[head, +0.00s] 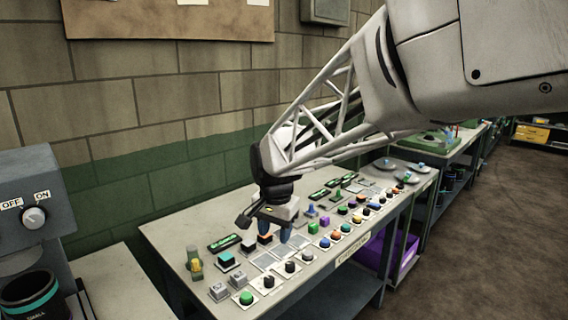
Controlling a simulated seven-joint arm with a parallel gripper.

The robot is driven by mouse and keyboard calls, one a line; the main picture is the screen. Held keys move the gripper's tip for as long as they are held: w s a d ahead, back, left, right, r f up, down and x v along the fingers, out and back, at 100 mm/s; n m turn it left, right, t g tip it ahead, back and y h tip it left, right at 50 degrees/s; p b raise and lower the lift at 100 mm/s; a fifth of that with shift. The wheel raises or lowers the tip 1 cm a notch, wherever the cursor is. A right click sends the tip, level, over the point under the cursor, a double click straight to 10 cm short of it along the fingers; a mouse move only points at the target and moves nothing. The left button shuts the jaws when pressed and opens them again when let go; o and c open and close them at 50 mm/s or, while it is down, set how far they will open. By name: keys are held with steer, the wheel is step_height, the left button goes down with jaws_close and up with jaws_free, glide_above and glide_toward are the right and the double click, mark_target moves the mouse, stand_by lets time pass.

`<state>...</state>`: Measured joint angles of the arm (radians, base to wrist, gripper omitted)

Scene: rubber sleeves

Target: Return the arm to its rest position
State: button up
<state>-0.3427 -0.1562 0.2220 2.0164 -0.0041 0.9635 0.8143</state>
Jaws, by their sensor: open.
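My arm reaches in from the upper right of the head view and bends down over a table of controls (162,233). My gripper (275,232) is low over the middle-left part of this table, among the buttons and pale square plates. Its two blue-tipped fingers point down and are apart. I see nothing held between them. I cannot tell whether the fingertips touch anything on the table. The gripper and wrist hide part of the table top behind them.
Rows of coloured buttons, including a green button (247,298), cover the table. A grey machine with an OFF/ON knob (34,218) stands at the left. A brick wall (150,110) rises behind. A purple bin (405,258) is below. The floor at right is open.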

steer(key=s+d+n, duration=0.2)
steer(key=s+d, duration=0.8)
steer(key=s, duration=0.3)
steer(key=s+d+f+n+t, duration=0.1)
steer(key=s+d+n, duration=0.2)
steer(key=s+d, duration=0.7)
steer(key=s, duration=0.4)
steer(key=shift+s+d+f+t+h, duration=0.2)
steer(key=shift+d+t+h, duration=0.1)
